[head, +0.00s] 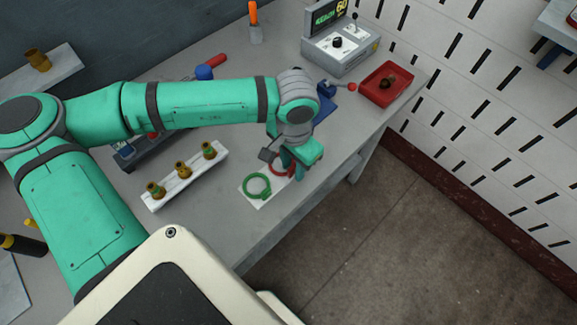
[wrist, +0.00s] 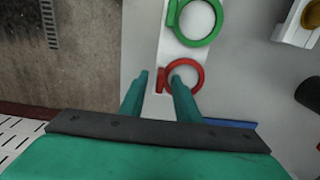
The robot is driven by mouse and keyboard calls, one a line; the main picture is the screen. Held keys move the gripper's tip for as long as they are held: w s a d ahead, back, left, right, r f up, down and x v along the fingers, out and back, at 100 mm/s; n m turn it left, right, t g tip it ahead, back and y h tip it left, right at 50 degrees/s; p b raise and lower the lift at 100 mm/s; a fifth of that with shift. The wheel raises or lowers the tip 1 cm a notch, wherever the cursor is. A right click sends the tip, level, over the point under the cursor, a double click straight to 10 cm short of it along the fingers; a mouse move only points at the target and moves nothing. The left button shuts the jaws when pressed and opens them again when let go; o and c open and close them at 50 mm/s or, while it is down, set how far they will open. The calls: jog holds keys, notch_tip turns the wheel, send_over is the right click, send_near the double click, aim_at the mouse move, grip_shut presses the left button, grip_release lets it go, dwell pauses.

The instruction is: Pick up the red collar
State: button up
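The red collar (head: 278,171) is a ring with a small tab on a white plate (head: 250,197) at the table's front edge. In the wrist view the red collar (wrist: 200,75) lies flat on the near end of the plate. My gripper (wrist: 160,76) is open over it. The left finger is beyond the tab side, and the right finger overlaps the ring in the picture. The tab shows between the fingers. I cannot tell whether the fingertips are above the ring or at its height. In the head view my gripper (head: 293,170) partly hides the red collar.
A green collar (head: 257,197) lies beside the red one on the same plate. A white block (head: 176,187) with several brass fittings stands to the left. A red tray (head: 372,95), a blue-based part (head: 324,106) and a grey control box (head: 345,58) are farther back.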

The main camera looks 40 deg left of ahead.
grip_shut()
jog(key=shift+r, duration=0.15)
